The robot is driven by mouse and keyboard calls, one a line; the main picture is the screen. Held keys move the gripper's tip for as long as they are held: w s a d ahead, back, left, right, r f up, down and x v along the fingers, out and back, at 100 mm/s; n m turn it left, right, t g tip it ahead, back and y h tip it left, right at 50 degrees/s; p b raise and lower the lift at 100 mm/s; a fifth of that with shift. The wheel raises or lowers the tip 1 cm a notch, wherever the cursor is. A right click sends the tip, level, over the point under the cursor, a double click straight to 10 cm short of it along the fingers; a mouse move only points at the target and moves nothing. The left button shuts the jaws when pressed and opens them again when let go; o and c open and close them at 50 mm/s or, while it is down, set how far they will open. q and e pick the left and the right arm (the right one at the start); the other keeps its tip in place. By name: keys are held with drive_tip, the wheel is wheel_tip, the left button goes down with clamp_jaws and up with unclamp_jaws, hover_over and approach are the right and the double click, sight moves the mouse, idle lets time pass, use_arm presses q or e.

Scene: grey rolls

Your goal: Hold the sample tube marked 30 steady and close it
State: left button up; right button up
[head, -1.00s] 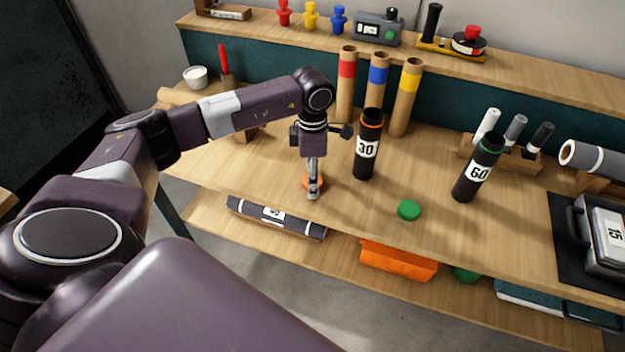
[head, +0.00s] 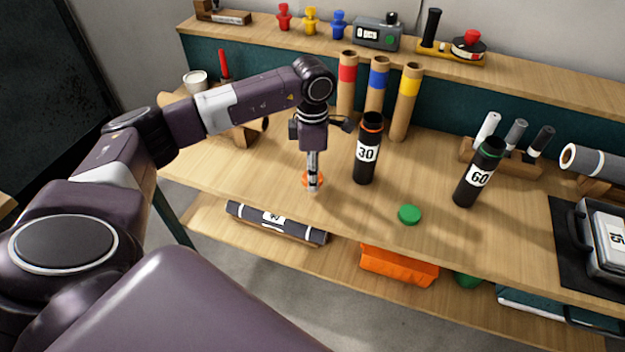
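The black sample tube marked 30 (head: 365,163) stands upright on the workbench, with an orange ring at its open top. An orange cap (head: 305,181) lies on the bench to its left, partly hidden by my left gripper. My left gripper (head: 313,184) points down at the cap, its fingers seen edge-on, overlapping it in the picture. I cannot tell whether they are apart or touch the cap. My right gripper is not in view. A second black tube marked 60 (head: 474,184), with a green ring, stands further right. A green cap (head: 409,215) lies between the tubes, nearer the front edge.
Cardboard tubes with red, blue and yellow bands (head: 376,85) stand behind tube 30. A wooden rack with marker-like rolls (head: 487,153) is behind tube 60. A grey case (head: 605,235) lies at the right.

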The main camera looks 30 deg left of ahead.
use_arm(q)
wheel_tip(320, 180, up, 17)
drive_tip(key=b, duration=0.1)
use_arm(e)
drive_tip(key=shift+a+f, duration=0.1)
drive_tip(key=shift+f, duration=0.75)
use_arm(q)
drive_tip(key=s+d+f+m, duration=0.4)
drive_tip(key=s+d+m, duration=0.2)
drive_tip(key=m, duration=0.6)
drive_tip(key=s+d+f+m, duration=0.4)
drive_tip(key=s+d+m, duration=0.3)
drive_tip(key=m, duration=0.6)
drive_tip(key=shift+s+d+f, duration=0.15)
drive_tip(key=shift+s, duration=0.9)
